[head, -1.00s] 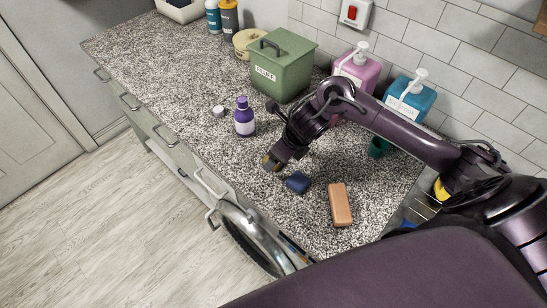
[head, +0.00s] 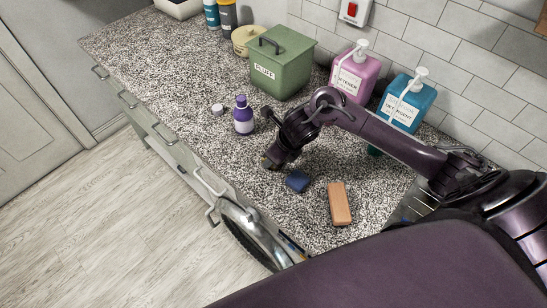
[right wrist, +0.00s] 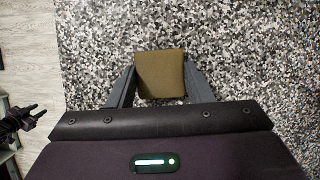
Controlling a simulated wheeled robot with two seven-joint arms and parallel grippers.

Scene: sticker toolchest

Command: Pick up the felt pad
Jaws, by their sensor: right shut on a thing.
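The felt pad (right wrist: 160,75) is a small olive-brown square. In the right wrist view it sits between the two fingers of my right gripper (right wrist: 160,88), which is shut on it. In the head view my right gripper (head: 270,165) reaches in from the right, low over the speckled counter, left of a dark blue block. The pad is barely distinguishable there, and I cannot tell whether it touches the counter. What looks like my left gripper (right wrist: 32,112) shows small at the left edge of the right wrist view; its finger opening is unclear.
The dark blue block (head: 298,181) and an orange-tan bar (head: 340,204) lie close by on the counter (head: 185,85). A purple bottle (head: 244,118), a green lidded box (head: 283,65), and pink (head: 352,80) and teal (head: 405,105) pump bottles stand farther back.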

